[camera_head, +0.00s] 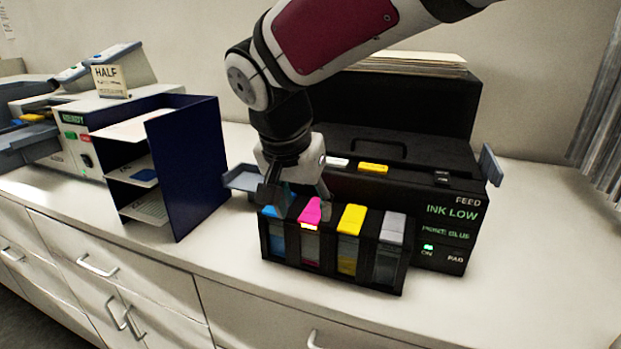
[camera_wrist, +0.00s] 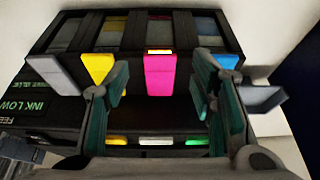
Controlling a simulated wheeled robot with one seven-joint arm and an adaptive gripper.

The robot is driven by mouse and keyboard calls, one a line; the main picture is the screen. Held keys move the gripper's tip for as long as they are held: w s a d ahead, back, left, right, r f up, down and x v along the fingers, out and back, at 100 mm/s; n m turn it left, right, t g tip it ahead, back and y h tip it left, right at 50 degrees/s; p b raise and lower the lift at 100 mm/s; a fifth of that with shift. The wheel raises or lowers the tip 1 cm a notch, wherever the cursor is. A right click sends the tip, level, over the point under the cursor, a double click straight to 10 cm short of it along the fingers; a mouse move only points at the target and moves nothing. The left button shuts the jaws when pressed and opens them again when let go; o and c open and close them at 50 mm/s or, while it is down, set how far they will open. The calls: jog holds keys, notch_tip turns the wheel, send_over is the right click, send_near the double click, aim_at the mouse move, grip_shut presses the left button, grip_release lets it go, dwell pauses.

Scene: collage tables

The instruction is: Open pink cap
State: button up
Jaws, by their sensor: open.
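The pink cap (camera_head: 311,211) lies closed-looking on top of the black ink tank unit (camera_head: 335,273), between the blue cap (camera_head: 277,211) and the yellow cap (camera_head: 351,219). A small yellow-lit strip shows at its front edge. It also shows in the wrist view (camera_wrist: 160,78), near the middle. My gripper (camera_head: 298,204) is open, pointing down over the blue and pink caps. In the wrist view its teal-padded fingers (camera_wrist: 160,72) are spread to either side of the pink cap, with nothing between them held. I cannot tell how high the fingertips are above the cap.
The grey cap (camera_head: 393,227) is at the right end of the tank row. A black printer (camera_head: 450,215) reading INK LOW stands close behind the tanks. A dark blue file tray (camera_head: 190,165) stands to the left. The counter (camera_head: 215,262) is clear in front.

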jog(key=shift+x, duration=1.25)
grip_shut()
jog(key=shift+r, duration=0.15)
